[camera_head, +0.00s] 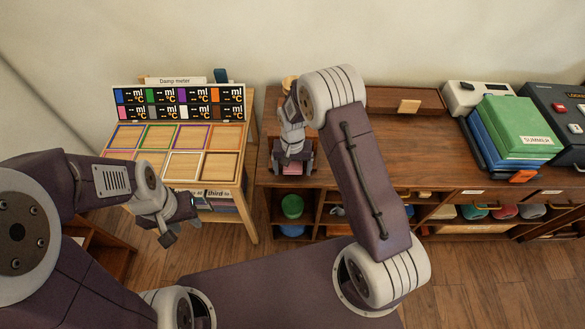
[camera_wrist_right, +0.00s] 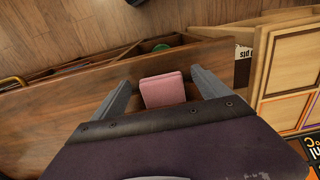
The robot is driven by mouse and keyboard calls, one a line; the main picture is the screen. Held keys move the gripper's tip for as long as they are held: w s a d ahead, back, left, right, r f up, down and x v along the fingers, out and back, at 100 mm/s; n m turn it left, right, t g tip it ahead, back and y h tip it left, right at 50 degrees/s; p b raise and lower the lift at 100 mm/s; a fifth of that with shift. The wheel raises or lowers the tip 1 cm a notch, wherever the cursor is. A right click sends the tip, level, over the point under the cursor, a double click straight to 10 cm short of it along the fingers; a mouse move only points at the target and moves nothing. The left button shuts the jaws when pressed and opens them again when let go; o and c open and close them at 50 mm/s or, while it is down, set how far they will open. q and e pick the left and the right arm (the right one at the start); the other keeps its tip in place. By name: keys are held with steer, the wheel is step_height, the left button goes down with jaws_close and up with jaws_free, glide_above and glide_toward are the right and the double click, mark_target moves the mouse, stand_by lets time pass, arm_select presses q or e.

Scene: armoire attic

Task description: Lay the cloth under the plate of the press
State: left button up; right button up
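A folded pink cloth (camera_wrist_right: 163,90) lies between the two fingers of my right gripper (camera_wrist_right: 162,78) in the right wrist view. Gaps show on both sides of it, so the fingers are open around it. In the head view my right gripper (camera_head: 292,168) points down at the left front part of the brown worktop, with a bit of pink cloth showing between its fingers. A tan wooden piece (camera_head: 288,84) shows behind my right wrist; I cannot tell whether it belongs to the press. No press plate can be made out. My left gripper (camera_head: 180,227) is open and empty, low at the left.
A light wood stand (camera_head: 249,175) with a tray of coloured frames (camera_head: 188,137) and a damp meter board (camera_head: 180,101) is left of the worktop (camera_head: 420,135). Green and blue folders (camera_head: 515,127) and machines stand at the right. The worktop's middle is clear.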

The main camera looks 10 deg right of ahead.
step_height(320, 180, up, 9)
stand_by(0.5)
step_height(320, 180, up, 5)
steer(key=d+t, duration=0.1)
steer(key=d, duration=0.1)
steer(key=s+d+n, duration=0.2)
steer(key=s, duration=1.5)
steer(key=shift+s+d+n, duration=0.15)
steer(key=shift+d+n, duration=0.05)
steer(key=shift+n, duration=0.2)
